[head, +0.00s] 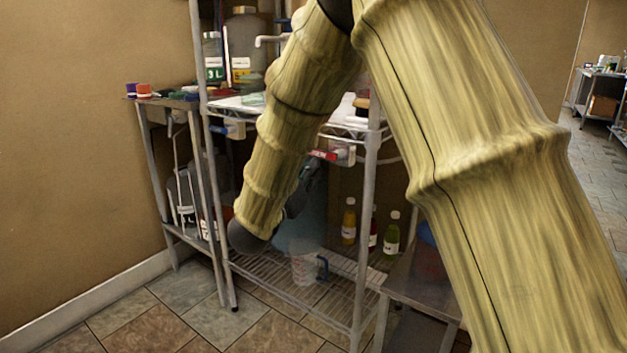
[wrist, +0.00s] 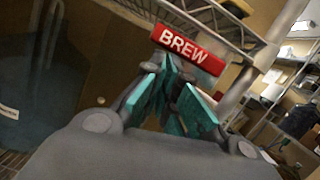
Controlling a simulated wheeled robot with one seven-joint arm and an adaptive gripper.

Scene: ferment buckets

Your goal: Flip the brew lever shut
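The brew lever (wrist: 187,48) is a red bar with white BREW lettering, seen just beyond my fingertips in the wrist view. In the head view its red handle (head: 325,155) shows at the front edge of the wire rack, beside a pale box. My gripper (wrist: 172,75) has teal-padded fingers that come together at the tips, with nothing visibly held. In the head view the dark gripper (head: 308,175) is just below the red handle, partly hidden by my arm. I cannot tell whether the fingertips touch the lever.
A blue lever (head: 232,128) sits farther left on the rack's front. A translucent bucket (head: 310,215) is under the shelf, with a clear jug (head: 303,265) below it. Several bottles (head: 349,222) stand to the right. A rack post (head: 366,225) rises right of the lever.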

